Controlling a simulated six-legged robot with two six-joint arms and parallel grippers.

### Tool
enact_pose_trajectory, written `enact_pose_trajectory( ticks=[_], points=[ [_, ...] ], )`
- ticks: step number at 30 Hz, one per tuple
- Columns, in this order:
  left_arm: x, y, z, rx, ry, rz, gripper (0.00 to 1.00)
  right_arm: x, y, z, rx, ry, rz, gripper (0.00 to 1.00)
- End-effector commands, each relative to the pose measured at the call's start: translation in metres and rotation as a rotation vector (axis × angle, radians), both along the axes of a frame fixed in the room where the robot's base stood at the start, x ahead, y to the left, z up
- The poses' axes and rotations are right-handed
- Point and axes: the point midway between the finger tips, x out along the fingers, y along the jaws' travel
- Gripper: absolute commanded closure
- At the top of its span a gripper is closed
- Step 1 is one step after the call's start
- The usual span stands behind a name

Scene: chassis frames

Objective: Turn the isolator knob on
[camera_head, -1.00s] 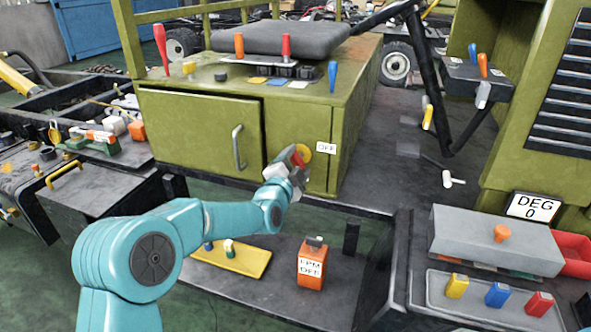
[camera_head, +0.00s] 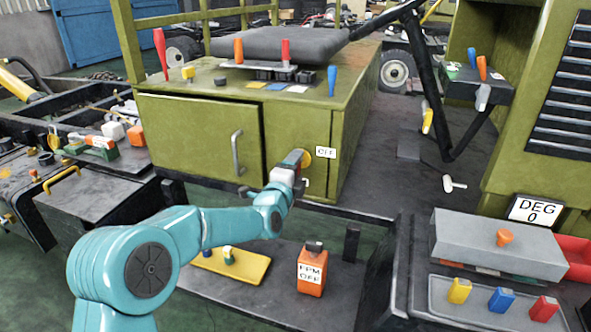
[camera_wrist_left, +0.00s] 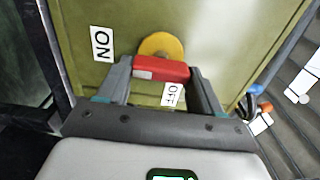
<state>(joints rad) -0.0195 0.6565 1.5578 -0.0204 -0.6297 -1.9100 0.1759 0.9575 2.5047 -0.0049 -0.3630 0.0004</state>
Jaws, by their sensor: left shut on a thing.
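The isolator knob is a red bar (camera_wrist_left: 162,68) on a yellow disc (camera_wrist_left: 161,45), set on the green cabinet's front. In the head view the yellow disc (camera_head: 307,158) shows behind my left gripper (camera_head: 298,162), and the red bar is mostly hidden. In the left wrist view my left gripper (camera_wrist_left: 163,80) is shut on the red bar, one finger at each end. A white OFF label (camera_head: 325,152) is right of the disc in the head view.
The cabinet door handle (camera_head: 238,152) is left of my gripper. Below stand an orange box marked RPM OFF (camera_head: 311,268) and a yellow tray (camera_head: 245,265).

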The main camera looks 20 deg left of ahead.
Motion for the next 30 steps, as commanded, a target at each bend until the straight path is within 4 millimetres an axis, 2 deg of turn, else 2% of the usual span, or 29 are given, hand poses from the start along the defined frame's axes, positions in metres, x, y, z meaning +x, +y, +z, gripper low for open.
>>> enact_pose_trajectory(
  ticks=[11, 12, 14, 15, 25, 30],
  points=[
    [0.0, 0.002, 0.003, 0.014, -0.007, 0.003, 0.64, 0.0, 0.0, 0.0, 0.0, 0.0, 0.0, 1.0],
    [0.0, 0.002, 0.003, 0.014, -0.008, 0.003, 0.31, 0.0, 0.0, 0.0, 0.0, 0.0, 0.0, 1.0],
    [0.0, 0.002, 0.003, 0.014, -0.008, 0.003, 0.11, 0.0, 0.0, 0.0, 0.0, 0.0, 0.0, 1.0],
    [0.0, 0.002, 0.003, 0.013, -0.007, 0.003, 0.08, 0.0, 0.0, 0.0, 0.0, 0.0, 0.0, 1.0],
    [-0.003, 0.001, 0.001, 0.01, -0.003, 0.001, 0.08, 0.0, 0.0, 0.0, 0.0, 0.0, 0.0, 1.0],
    [-0.026, 0.002, 0.001, 0.01, -0.002, 0.0, 0.08, 0.0, 0.0, -0.002, 0.0, 0.0, 0.0, 1.0]
  ],
)
